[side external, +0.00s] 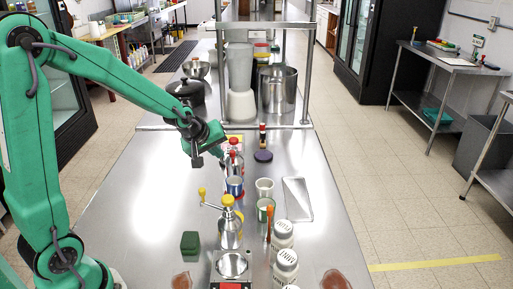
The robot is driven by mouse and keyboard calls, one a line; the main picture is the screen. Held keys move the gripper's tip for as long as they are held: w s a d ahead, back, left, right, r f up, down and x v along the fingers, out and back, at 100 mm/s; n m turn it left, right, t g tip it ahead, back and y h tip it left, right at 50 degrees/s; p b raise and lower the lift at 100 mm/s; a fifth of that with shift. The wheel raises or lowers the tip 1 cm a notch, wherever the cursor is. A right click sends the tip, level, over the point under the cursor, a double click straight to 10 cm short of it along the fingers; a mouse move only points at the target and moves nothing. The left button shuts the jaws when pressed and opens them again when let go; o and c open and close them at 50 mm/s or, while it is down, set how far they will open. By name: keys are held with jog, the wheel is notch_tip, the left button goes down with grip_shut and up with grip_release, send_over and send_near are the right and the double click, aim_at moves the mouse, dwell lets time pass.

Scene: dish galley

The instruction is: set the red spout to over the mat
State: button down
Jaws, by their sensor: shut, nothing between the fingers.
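My gripper (199,160) is shut and empty, held above the steel counter just left of a bottle with a red top (234,144). That red top may be the red spout, but it is too small to be sure. I see a gap between the fingers and the bottle, though depth is hard to judge. A flat piece with a yellow edge (235,135) lies behind the bottle and may be the mat; most of it is hidden.
A metal tray (297,199) lies right. The counter's left middle is clear.

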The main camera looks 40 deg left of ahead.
jog(key=s+f+v, duration=0.1)
jog(key=v, duration=1)
jog(key=shift+s, duration=0.35)
jog(key=shift+r, duration=0.15)
jog(key=s+d+r+m, duration=0.1)
jog(key=s+d+m, duration=0.3)
jog(key=s+m, duration=0.2)
jog(key=s+d+r+m+g+h, duration=0.1)
jog(key=s+d+m, duration=0.2)
jog(key=s+m, duration=0.2)
jog(key=s, duration=0.3)
jog(key=shift+s+d+r+m, duration=0.25)
jog(key=shift+d+m, duration=0.15)
